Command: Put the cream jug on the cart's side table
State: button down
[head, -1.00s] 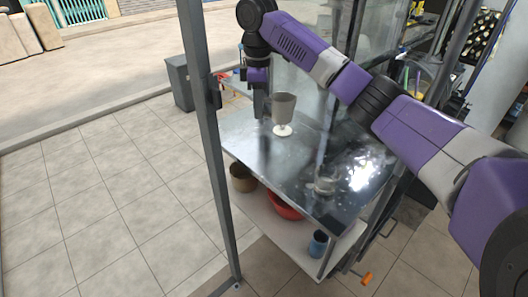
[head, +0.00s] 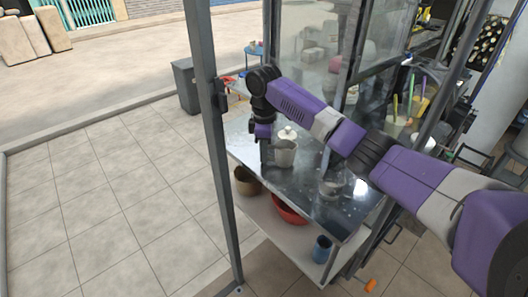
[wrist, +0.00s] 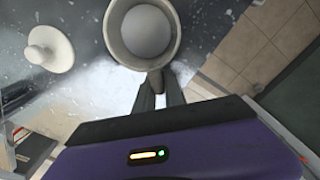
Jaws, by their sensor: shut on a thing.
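The cream jug (head: 285,155), a pale grey-cream cup, is over the cart's shiny metal side table (head: 310,205). My gripper (head: 266,152) is at its left side in the head view and is shut on it. In the wrist view my fingers (wrist: 158,84) meet the jug's (wrist: 111,38) near side; its round open mouth and pale inside show. The jug looks upright and low over the table; I cannot tell whether its base touches. A white knobbed piece (head: 288,134) is on the table just behind the jug, and it also shows in the wrist view (wrist: 50,48).
A clear glass vessel (head: 332,186) stands on the table, right of the jug. The shelf below holds a brown pot (head: 246,182), a red bowl (head: 290,211) and a blue cup (head: 321,249). A metal post (head: 219,140) rises at left; glass panels (head: 315,60) stand behind.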

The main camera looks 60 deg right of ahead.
jog(key=shift+f, duration=0.25)
jog(key=c, duration=1.4)
grip_release()
jog(key=shift+c, duration=0.2)
notch_tip(320, 180, up, 12)
jog(key=shift+r+b, duration=0.2)
jog(key=shift+b, duration=0.2)
